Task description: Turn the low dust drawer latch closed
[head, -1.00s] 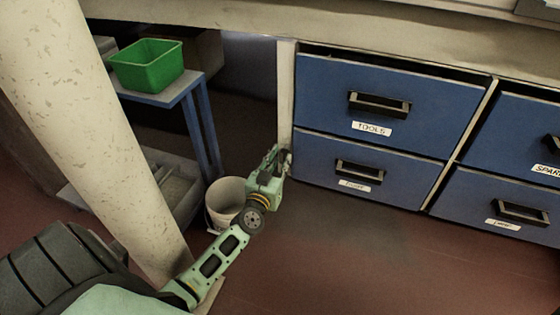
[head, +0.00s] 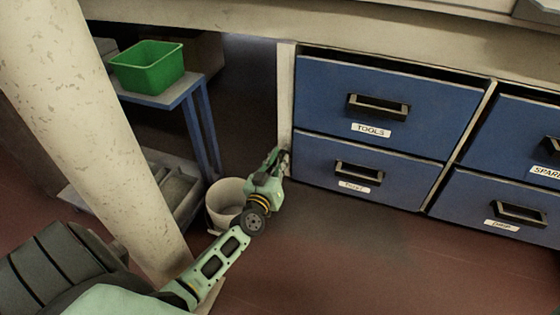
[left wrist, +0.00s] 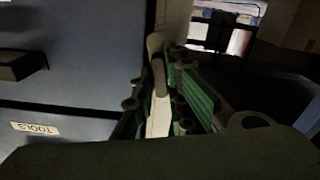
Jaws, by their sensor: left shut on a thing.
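My left gripper (head: 279,160) is low at the pale post left of the blue drawers, level with the lower left drawer (head: 318,165). In the left wrist view, its green fingers (left wrist: 165,95) are shut around a pale, upright, rounded lever, the latch (left wrist: 154,44). The latch's lower part shows between the fingers. In the head view the gripper hides the latch. The lower left drawer looks pushed in; its label (head: 354,187) is too blurred to read. My right gripper is not in view.
A pale bucket (head: 222,212) stands on the floor close beside my left forearm. A blue-legged bench (head: 180,88) with a green bin (head: 148,68) is behind it. A thick pale column (head: 85,120) rises at left. The floor before the drawers is clear.

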